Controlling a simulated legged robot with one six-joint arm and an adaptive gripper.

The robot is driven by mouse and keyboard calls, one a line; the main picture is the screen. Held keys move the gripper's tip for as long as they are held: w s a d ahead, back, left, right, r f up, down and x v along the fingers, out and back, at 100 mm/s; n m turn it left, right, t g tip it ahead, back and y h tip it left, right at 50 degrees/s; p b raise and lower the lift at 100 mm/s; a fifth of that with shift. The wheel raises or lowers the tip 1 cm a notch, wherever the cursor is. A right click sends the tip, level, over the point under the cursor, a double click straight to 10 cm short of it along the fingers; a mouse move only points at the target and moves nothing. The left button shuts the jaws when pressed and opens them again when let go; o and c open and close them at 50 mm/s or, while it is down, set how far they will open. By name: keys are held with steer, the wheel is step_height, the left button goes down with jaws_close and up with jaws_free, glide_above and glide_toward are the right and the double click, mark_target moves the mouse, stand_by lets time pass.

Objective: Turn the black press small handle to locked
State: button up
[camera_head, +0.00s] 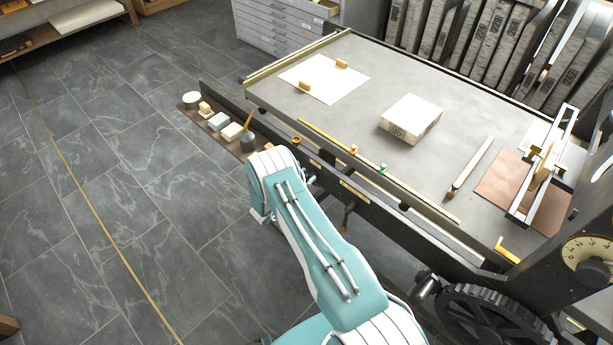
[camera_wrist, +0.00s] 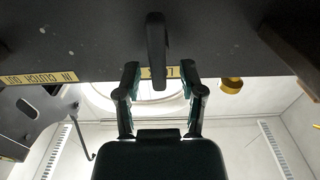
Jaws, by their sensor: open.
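A black small handle (camera_wrist: 157,50) on the dark press side (camera_wrist: 215,35) shows in the wrist view. It is a short bar and stands upright in the picture. My gripper (camera_wrist: 159,68) is open, with one finger on each side of the handle's free end. Gaps show between the handle and both fingers, so it is not gripped. A yellow label (camera_wrist: 172,72) lies behind the handle and is mostly covered; only a letter or so shows. In the head view my arm hides the gripper and I cannot make out this handle.
The wrist view shows a clutch label (camera_wrist: 42,82) at left and a brass knob (camera_wrist: 231,85) at right. In the head view, the press bed (camera_head: 340,100) carries a pale block (camera_head: 410,118) and paper (camera_head: 325,80). A dark gear wheel (camera_head: 490,318) stands at lower right. Floor at left is open.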

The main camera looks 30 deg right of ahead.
steer(key=shift+d, duration=0.1)
jaws_close()
steer(key=shift+w+n, duration=0.1)
steer(key=shift+n, duration=0.2)
steer(key=n, duration=0.3)
steer(key=w+n, duration=0.1)
steer(key=shift+a+n, duration=0.25)
steer(key=shift+n, duration=0.05)
steer(key=n, duration=0.3)
steer(key=shift+w+a+f+n, duration=0.1)
steer(key=shift+w+f+n, duration=0.15)
steer(key=shift+f+n, duration=0.05)
steer(key=n, duration=0.4)
steer(key=shift+w+a+f+n, duration=0.1)
steer(key=shift+w+f+n, duration=0.2)
steer(key=shift+f, duration=0.05)
steer(key=shift+f+n, duration=0.25)
steer(key=shift+n, duration=0.9)
steer(key=shift+f+n, duration=0.2)
steer(key=shift+n, duration=0.95)
steer(key=shift+f, duration=0.1)
